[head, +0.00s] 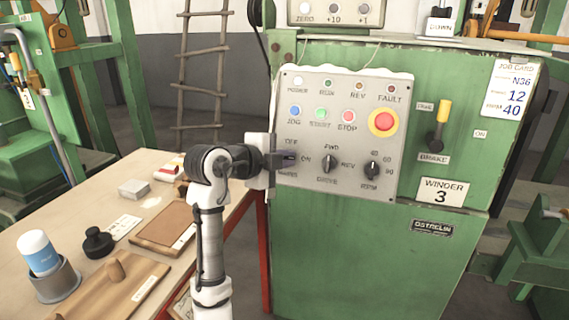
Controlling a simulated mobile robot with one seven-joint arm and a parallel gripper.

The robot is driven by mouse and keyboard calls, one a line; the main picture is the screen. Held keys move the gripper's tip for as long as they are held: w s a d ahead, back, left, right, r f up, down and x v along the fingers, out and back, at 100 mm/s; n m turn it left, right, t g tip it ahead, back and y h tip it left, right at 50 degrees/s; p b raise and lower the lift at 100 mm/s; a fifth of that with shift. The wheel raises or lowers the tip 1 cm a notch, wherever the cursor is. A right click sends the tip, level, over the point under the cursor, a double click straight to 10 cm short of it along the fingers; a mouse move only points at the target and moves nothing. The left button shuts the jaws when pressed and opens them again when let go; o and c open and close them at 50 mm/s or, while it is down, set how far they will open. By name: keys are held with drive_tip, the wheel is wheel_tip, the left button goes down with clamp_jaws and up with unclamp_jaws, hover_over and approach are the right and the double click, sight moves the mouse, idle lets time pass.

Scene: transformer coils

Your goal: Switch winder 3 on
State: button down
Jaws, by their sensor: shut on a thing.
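Winder 3 is the green machine in the middle, with a "WINDER 3" plate (442,191) on its front. Its grey control panel (345,100) carries lamps, buttons and rotary switches. The mains switch sits at the panel's lower left between the "OFF", "ON" and "MAINS" labels. My gripper (288,158) is at that switch, its jaws shut on the switch's handle. The handle is mostly hidden by the jaws, so its angle is hard to read. The power lamp (298,82) at the top left of the panel looks pale.
The drive switch (329,162) and a right-hand rotary switch (372,169) are close to the right. A red emergency button (383,122) and a brake lever (440,125) are further right. A workbench (75,180) with a cup, blocks and boards stands at left.

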drive_tip(key=shift+m+g, duration=0.3)
drive_tip(key=shift+m, duration=0.3)
drive_tip(key=c, duration=1.5)
unclamp_jaws()
drive_tip(key=p+v, duration=0.1)
drive_tip(key=v, duration=1.3)
drive_tip(key=shift+p, duration=0.35)
drive_tip(key=shift+d, duration=0.15)
